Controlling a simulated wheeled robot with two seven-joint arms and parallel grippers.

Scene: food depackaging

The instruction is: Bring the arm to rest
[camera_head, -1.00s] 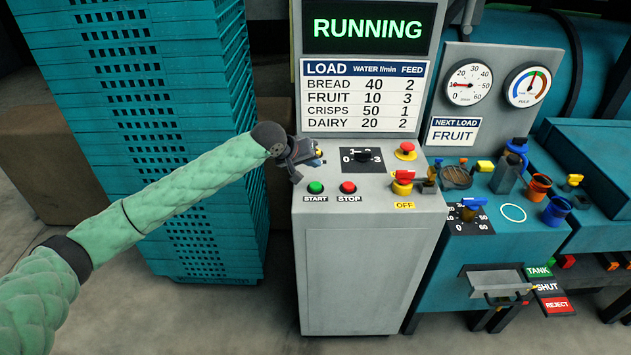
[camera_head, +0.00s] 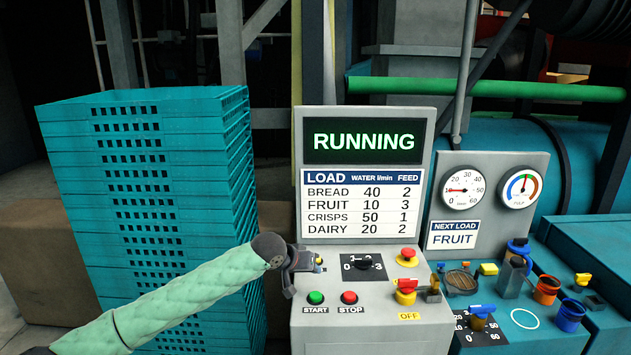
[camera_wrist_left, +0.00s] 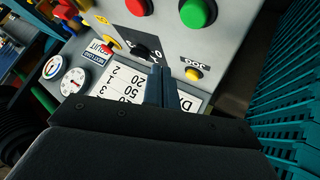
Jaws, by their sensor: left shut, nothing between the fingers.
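My left arm (camera_head: 190,300), in a green padded sleeve, comes in from the lower left of the head view. My left gripper (camera_head: 318,264) hangs over the left side of the grey control panel (camera_head: 375,338), above the green START button (camera_head: 316,297) and left of the black 0–3 selector (camera_head: 362,262). In the left wrist view the two fingers (camera_wrist_left: 161,85) are together with nothing between them, in front of the panel face. Whether they touch the panel cannot be told. My right gripper is out of view.
A tall stack of teal crates (camera_head: 150,210) stands left of the panel, close to my arm. A RUNNING display (camera_head: 364,141) rises behind. A teal bench (camera_head: 490,345) with dials and cups is right.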

